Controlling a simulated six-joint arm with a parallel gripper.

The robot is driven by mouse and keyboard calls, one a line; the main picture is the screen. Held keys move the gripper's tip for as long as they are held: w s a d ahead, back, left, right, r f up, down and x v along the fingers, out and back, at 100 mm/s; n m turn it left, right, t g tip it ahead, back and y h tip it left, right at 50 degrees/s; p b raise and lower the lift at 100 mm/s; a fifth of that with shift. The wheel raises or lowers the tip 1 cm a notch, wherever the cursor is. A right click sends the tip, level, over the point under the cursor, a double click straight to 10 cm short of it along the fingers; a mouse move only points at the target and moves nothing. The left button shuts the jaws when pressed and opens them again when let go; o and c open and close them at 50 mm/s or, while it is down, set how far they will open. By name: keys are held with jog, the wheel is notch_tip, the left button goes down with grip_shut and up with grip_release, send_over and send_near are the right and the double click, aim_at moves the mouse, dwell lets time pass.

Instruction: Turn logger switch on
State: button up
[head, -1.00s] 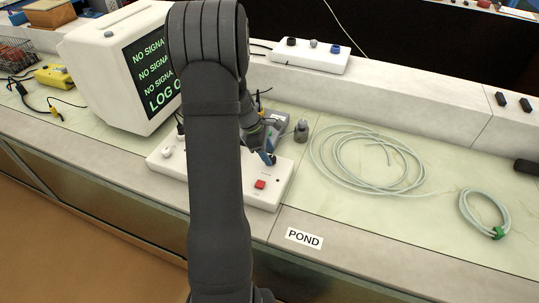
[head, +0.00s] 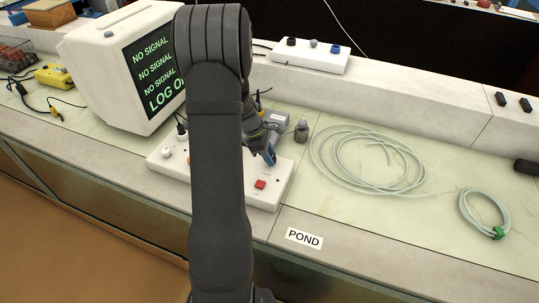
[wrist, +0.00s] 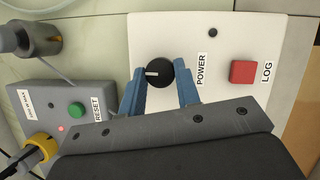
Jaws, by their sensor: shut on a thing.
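The logger switch is a round black knob (wrist: 158,72) marked POWER on a white panel (wrist: 215,30). Its white pointer line points left in the wrist view. My gripper (wrist: 160,80) has its blue fingers on both sides of the knob, shut on it. In the head view my gripper (head: 268,155) is low over the white panel (head: 262,200), and the knob is hidden behind my arm. A red button (wrist: 243,72) marked LOG sits beside the POWER label. A white monitor (head: 95,70) shows NO SIGNAL lines and LOG O, the rest hidden.
A grey box (wrist: 60,100) with a green RESET button (wrist: 77,110) and a lit red light stands close beside the panel. A grey cylinder (head: 301,131), a coiled hose (head: 345,185) and a smaller hose coil (head: 466,205) lie to the right.

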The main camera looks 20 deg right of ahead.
jog(key=m+g+y, duration=0.1)
jog(key=m, duration=0.3)
jog(key=shift+w+d, duration=0.1)
jog(key=m+y, duration=0.1)
jog(key=m, duration=0.3)
jog(key=shift+d+m+g+y, duration=0.1)
jog(key=shift+m+g+y, duration=0.2)
jog(key=shift+g+y, duration=0.1)
jog(key=m+y, duration=0.1)
jog(key=m, duration=0.3)
jog(key=shift+d+m+y, duration=0.15)
jog(key=shift+m+y, duration=0.15)
jog(key=shift+y, duration=0.1)
jog(key=shift+d+m+y, duration=0.1)
jog(key=shift+m+y, duration=0.7)
jog(key=shift+m, duration=1.4)
jog(key=o, duration=1)
jog(key=shift+r, duration=0.1)
